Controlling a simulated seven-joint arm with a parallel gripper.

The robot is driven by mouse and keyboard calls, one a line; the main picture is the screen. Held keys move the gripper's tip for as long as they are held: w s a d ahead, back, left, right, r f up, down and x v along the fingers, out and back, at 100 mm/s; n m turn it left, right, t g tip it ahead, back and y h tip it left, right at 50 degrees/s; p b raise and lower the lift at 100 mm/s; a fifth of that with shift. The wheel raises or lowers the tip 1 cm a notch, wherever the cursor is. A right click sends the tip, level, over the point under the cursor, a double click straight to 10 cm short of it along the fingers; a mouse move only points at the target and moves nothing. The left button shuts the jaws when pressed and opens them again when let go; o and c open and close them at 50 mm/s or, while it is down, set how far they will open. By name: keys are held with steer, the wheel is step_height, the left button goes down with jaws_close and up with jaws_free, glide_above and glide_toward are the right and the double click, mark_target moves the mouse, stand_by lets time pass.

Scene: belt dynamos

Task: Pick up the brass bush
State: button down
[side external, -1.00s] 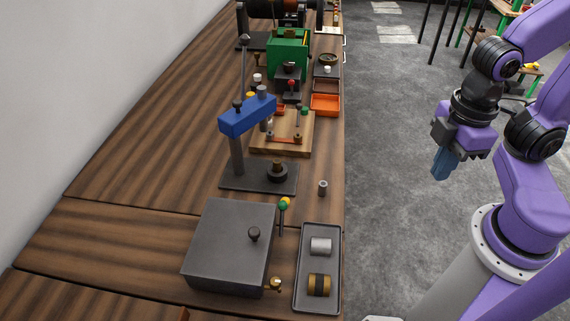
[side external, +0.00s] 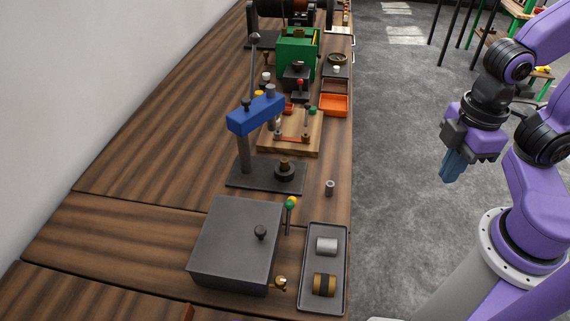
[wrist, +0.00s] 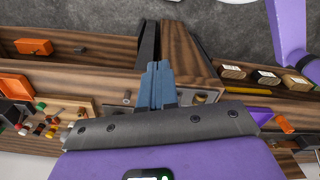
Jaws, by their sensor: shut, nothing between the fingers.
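A small grey cylinder (side external: 330,187) stands upright on the bench beyond the tray. My gripper (side external: 446,179) is shut and empty, over the floor to the right of the bench, apart from all these parts. Its blue fingers (wrist: 159,70) are together in the wrist view.
A blue-armed press (side external: 256,113), a wooden fixture board (side external: 316,142) and an orange bin (side external: 334,104) are farther back. The bench's left side is bare.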

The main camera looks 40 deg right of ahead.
steer(key=c, duration=0.9)
jaws_free()
steer(key=shift+c, duration=0.2)
